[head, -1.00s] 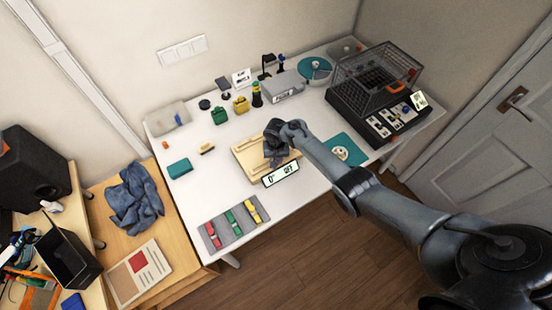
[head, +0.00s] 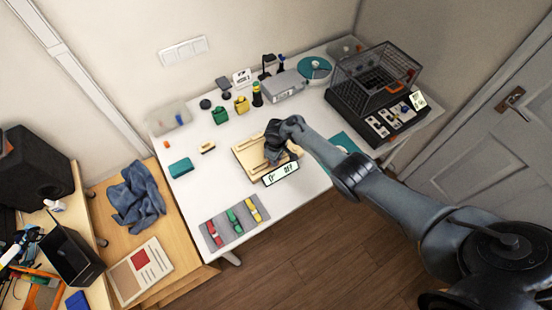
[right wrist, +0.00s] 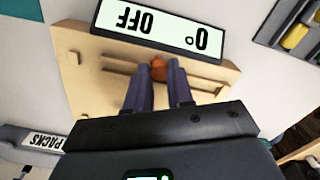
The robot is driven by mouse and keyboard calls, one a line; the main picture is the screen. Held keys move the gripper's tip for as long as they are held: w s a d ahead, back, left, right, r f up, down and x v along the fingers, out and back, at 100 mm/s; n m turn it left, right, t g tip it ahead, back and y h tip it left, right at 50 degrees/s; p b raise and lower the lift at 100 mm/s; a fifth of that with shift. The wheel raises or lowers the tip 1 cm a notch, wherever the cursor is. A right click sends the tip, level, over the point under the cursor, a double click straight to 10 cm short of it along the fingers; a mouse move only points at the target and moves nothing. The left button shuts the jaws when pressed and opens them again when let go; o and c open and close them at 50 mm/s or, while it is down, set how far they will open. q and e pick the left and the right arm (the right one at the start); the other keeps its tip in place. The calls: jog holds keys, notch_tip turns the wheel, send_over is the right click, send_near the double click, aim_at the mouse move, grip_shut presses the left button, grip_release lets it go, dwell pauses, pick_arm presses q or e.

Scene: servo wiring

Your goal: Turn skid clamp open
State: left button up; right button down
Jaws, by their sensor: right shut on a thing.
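The wooden skid board (head: 247,158) lies on the white table, with a sign (head: 281,173) along its front edge. In the right wrist view the board (right wrist: 90,75) shows its slots, and its sign (right wrist: 160,28) reads "0° OFF", upside down. My right gripper (head: 272,155) is over the board. In the right wrist view its two fingers (right wrist: 160,82) are closed around a small orange knob (right wrist: 158,68), which I take for the skid clamp. The fingers hide most of it. My left gripper is not in view.
A grey mat (head: 234,222) with red, green and yellow parts lies at the front. A teal block (head: 181,167) and a brush (head: 207,148) lie to the left. A black caged machine (head: 375,90) stands at the right. The table between board and mat is clear.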

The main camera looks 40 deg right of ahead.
jog(key=n, duration=0.3)
jog(key=shift+n+b, duration=0.4)
jog(key=shift+n, duration=1)
jog(key=c, duration=1)
grip_release()
notch_tip(320, 180, up, 11)
jog(key=p, duration=0.4)
